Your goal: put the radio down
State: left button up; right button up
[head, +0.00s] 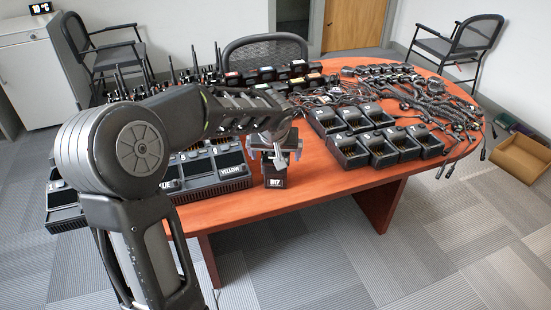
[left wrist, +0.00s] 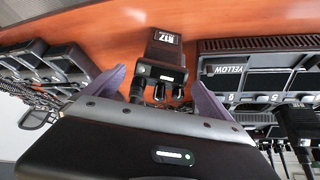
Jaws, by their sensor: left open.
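The radio (head: 275,181) is a small black handset with a white label that seems to read R17. It stands upright on the table near its front edge, and its upper part is partly hidden by my gripper. My left gripper (head: 277,152) is open just above and around its top. In the left wrist view the radio (left wrist: 166,58) lies between and beyond the two spread purple-grey fingers (left wrist: 160,92), with gaps on both sides. My right gripper is in neither view.
A charger bank (head: 215,182) labelled YELLOW stands left of the radio. Several black chargers (head: 349,152) stand to the right, with headsets and cables (head: 425,95) behind. Bare orange-brown table (head: 312,185) shows right of the radio. A mesh chair (head: 265,48) stands behind.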

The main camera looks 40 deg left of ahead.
pick_arm(q)
jog(key=v, duration=0.7)
dwell(0.6)
jog(key=s+d+f+m+g+h, duration=0.1)
jog(key=d+f+m+h, duration=0.15)
jog(key=d+f, duration=0.85)
jog(key=s+d+f+m+g+h, duration=0.1)
jog(key=s+d+f+h, duration=0.15)
jog(key=d+f, duration=0.9)
jog(key=s+d+f, duration=0.3)
jog(key=s+f, duration=0.3)
jog(key=s+d+f+m+g+h, duration=0.1)
jog(key=s+d+f, duration=0.2)
jog(key=s+f, duration=0.3)
jog(key=s+d+f+g+h, duration=0.1)
jog(key=s+d+f, duration=0.2)
jog(key=s+f, duration=0.3)
jog(key=shift+s+d, duration=0.3)
jog(key=shift+s, duration=0.6)
jog(key=shift+f, duration=0.1)
